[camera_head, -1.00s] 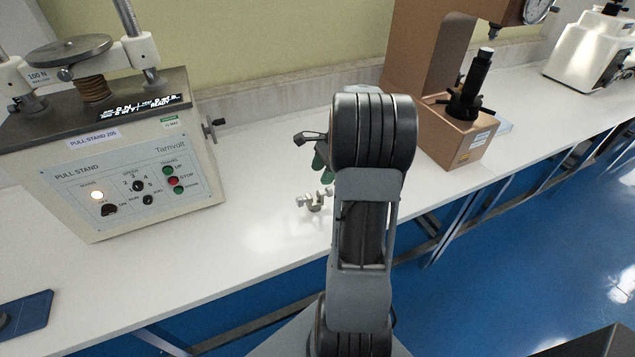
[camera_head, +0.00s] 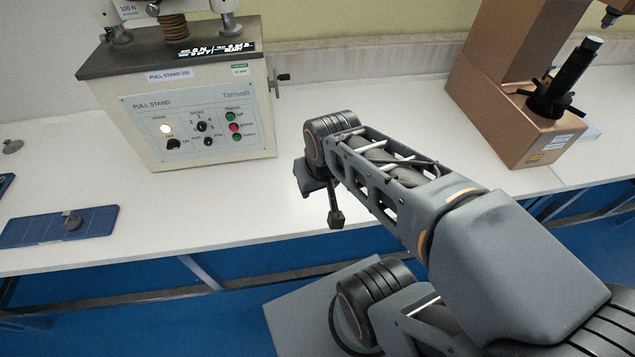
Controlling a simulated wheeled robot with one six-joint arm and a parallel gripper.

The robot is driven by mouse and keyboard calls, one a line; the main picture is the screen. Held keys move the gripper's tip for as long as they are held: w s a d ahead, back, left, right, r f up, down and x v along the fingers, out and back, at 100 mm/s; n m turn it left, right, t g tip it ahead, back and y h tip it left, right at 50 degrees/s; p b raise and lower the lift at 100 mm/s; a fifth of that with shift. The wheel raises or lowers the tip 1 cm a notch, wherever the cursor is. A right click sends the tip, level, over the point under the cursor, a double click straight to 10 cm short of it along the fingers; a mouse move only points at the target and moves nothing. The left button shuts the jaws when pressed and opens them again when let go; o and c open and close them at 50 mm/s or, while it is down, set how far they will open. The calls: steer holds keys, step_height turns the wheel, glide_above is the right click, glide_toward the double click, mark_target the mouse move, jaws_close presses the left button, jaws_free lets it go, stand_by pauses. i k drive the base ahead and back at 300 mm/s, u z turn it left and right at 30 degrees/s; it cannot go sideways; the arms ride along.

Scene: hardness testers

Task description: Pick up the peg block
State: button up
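I cannot clearly make out which thing is the peg block. A small grey metal piece (camera_head: 72,219) stands on a blue mat (camera_head: 40,231) at the left of the white bench. Another small metal piece with upright parts, seen on the bench in the earlier view, does not show now; my arm covers about that place. The end of my arm with my gripper (camera_head: 318,183) is over the bench, in front of and right of the pull stand (camera_head: 200,120), apart from the blue mat. Its fingers are not clearly visible, so I cannot tell open or shut, or whether it holds anything.
A brown tester (camera_head: 510,132) with a black spindle (camera_head: 565,78) stands at the right. Another small grey piece (camera_head: 12,146) lies at the far left. The white bench (camera_head: 215,200) is bare between the mat and my arm. The bench's front edge drops to a blue floor.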

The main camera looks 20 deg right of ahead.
mark_target(73, 222)
steer(key=u, duration=2.65)
steer(key=i, duration=3.8)
steer(key=z, duration=0.9)
